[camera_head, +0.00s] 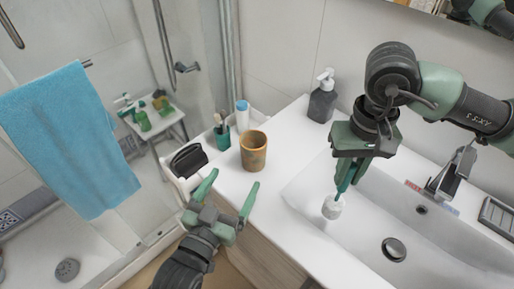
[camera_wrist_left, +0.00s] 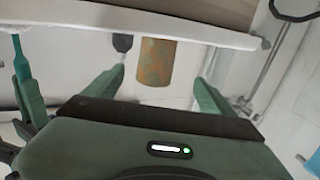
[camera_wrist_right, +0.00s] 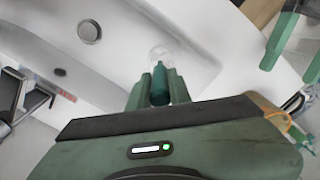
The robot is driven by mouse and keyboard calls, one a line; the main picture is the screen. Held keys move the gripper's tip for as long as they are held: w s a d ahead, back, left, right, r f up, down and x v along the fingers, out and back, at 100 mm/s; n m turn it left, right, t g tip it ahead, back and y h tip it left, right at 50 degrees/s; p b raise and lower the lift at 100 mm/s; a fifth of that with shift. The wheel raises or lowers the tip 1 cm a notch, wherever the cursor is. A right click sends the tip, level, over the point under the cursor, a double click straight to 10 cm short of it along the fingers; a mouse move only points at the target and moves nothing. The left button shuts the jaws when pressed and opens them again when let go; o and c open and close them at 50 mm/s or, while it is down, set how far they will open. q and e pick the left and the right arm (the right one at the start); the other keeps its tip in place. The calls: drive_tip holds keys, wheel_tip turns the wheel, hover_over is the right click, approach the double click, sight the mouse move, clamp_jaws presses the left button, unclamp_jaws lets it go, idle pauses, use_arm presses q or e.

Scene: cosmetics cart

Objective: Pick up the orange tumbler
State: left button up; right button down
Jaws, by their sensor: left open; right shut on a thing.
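The orange tumbler (camera_head: 253,155), mottled orange-brown, stands upright on the white counter near its left edge. My left gripper (camera_head: 229,191) is open and empty, its fingers pointing toward the tumbler from the front, apart from it. In the left wrist view the tumbler (camera_wrist_left: 157,63) appears beyond and between the two open fingers (camera_wrist_left: 161,80). My right gripper (camera_head: 346,183) hangs over the sink's left side, shut on a teal-handled item with a round whitish end (camera_head: 332,206). The right wrist view shows its teal part (camera_wrist_right: 159,83) between the fingers.
A dark soap dispenser (camera_head: 322,101) stands behind, near the wall. Left of the tumbler are a teal cup with brushes (camera_head: 221,136), a white-blue tube (camera_head: 242,115) and a black item (camera_head: 188,160). The sink (camera_head: 400,215) and faucet (camera_head: 458,170) fill the right. A blue towel (camera_head: 70,140) hangs left.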

use_arm(q)
drive_tip(key=p, duration=0.2)
approach(258, 142)
drive_tip(key=shift+x, duration=1.2)
use_arm(e)
drive_tip(key=shift+s+r, duration=0.15)
drive_tip(key=shift+r, duration=0.4)
use_arm(q)
drive_tip(key=x, duration=0.4)
drive_tip(key=shift+r+p, duration=0.2)
drive_tip(key=shift+p, duration=0.2)
use_arm(e)
drive_tip(key=shift+s+r, duration=0.1)
drive_tip(key=shift+r, duration=0.55)
use_arm(q)
drive_tip(key=shift+w+d+f, duration=0.1)
drive_tip(key=shift+w+f, duration=0.05)
drive_tip(key=shift+w, duration=0.2)
drive_tip(key=shift+s, duration=0.1)
drive_tip(key=c, duration=1.5)
wheel_tip(258, 142, up, 20)
drive_tip(key=shift+r, duration=0.1)
